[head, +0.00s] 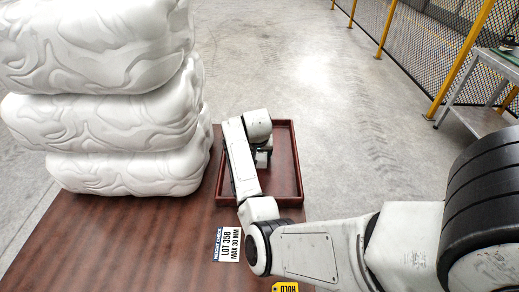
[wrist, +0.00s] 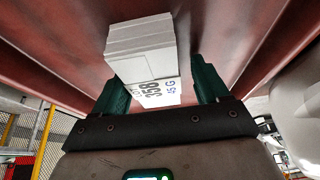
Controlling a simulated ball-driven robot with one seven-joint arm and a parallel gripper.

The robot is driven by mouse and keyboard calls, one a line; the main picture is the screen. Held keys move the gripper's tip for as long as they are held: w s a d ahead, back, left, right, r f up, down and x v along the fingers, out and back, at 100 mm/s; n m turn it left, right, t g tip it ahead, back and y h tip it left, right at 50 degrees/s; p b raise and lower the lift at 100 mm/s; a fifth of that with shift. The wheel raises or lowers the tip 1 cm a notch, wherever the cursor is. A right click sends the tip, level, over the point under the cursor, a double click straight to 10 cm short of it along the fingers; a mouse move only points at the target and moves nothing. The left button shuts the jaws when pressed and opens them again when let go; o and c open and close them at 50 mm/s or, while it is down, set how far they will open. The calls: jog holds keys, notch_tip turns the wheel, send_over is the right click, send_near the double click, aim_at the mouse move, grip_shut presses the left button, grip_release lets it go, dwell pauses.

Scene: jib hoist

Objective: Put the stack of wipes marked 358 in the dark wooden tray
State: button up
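The dark wooden tray (head: 297,162) lies on the brown table, with raised reddish-brown walls. The white stack of wipes (wrist: 143,50), with a label reading 358, shows in the wrist view between tray walls. In the head view a small part of the stack (head: 262,159) shows inside the tray, mostly hidden by my arm. My gripper (wrist: 160,92) is low over the tray, its two green fingers spread on either side of the stack's labelled end. A gap shows between the stack and the right finger; contact at the left finger is unclear.
Large white creased bundles (head: 120,120) are piled left of the tray. A card reading LOT 358 MAX 30 MM (head: 229,244) and a yellow HOLD tag (head: 285,287) lie near the front. A grey bench (head: 485,75) and mesh fence stand beyond open floor.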

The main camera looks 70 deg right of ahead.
jog(key=shift+s+f, duration=0.2)
jog(key=shift+s, duration=0.25)
jog(key=v, duration=0.6)
jog(key=p+v, duration=0.1)
jog(key=v, duration=0.5)
jog(key=shift+w+d+r, duration=0.15)
jog(key=shift+r, duration=0.2)
